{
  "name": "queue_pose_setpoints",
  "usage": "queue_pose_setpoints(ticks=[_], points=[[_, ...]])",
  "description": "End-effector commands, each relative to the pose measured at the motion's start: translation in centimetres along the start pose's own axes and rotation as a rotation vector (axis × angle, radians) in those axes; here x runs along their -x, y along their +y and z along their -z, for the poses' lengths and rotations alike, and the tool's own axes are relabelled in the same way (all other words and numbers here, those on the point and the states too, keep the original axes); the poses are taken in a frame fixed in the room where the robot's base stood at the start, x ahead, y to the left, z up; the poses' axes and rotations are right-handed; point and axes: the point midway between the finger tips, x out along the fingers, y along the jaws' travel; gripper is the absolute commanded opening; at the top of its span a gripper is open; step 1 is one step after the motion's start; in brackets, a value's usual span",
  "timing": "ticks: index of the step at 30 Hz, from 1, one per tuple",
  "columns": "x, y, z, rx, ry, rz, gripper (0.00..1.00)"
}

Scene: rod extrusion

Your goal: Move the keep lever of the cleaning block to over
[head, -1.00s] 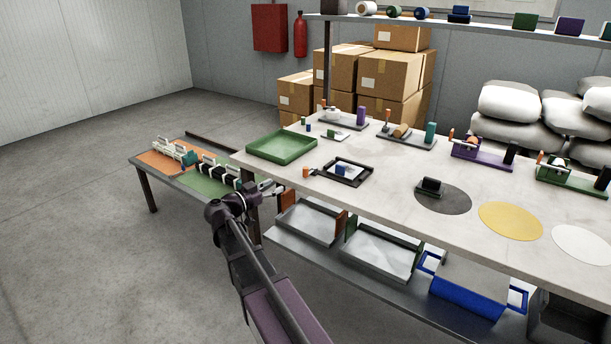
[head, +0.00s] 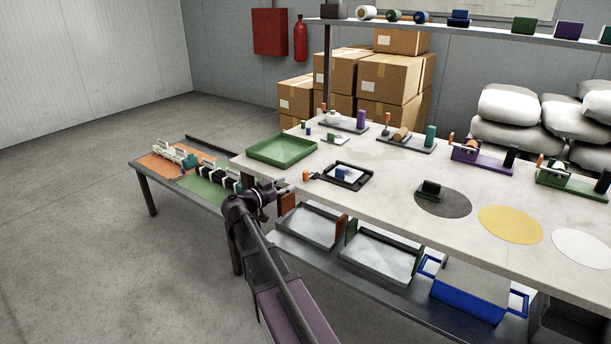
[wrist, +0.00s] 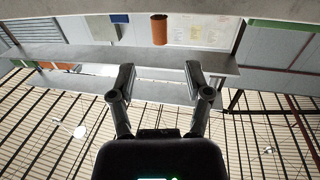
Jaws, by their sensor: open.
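I cannot tell for certain which fixture is the cleaning block. Several fixtures with orange-tipped upright levers stand on the table: a grey-based one with a purple post (head: 361,119), a grey-based one with a teal post (head: 430,136), a purple-based one (head: 480,156) and a green-based one (head: 572,181). A small orange piece (head: 306,174) stands by a black tray (head: 345,183) holding a blue and white block. My gripper (head: 283,189) is by the table's front left edge, apart from these. In the wrist view my gripper (wrist: 159,72) is open and empty, with an orange cylinder (wrist: 159,30) ahead between its fingers.
A green tray (head: 282,149) is at the table's left end. A lower side table (head: 150,183) carries rows of small clamps. Black, yellow (head: 510,222) and white discs lie toward the right. Trays and a blue bin (head: 466,299) are on the lower shelf.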

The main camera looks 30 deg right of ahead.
Motion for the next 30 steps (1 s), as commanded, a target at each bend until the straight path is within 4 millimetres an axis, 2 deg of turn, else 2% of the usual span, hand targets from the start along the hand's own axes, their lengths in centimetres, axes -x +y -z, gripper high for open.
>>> queue_pose_setpoints(ticks=[9, 15, 21, 30], points=[[-4.8, -0.1, 0.0, 0.000, 0.000, -0.002, 0.64], [-7.2, -0.1, 0.0, 0.000, 0.000, -0.002, 0.64], [-8.4, 0.0, 0.0, 0.000, 0.000, -0.001, 0.64], [-8.6, 0.0, 0.0, 0.000, 0.000, 0.000, 0.64]])
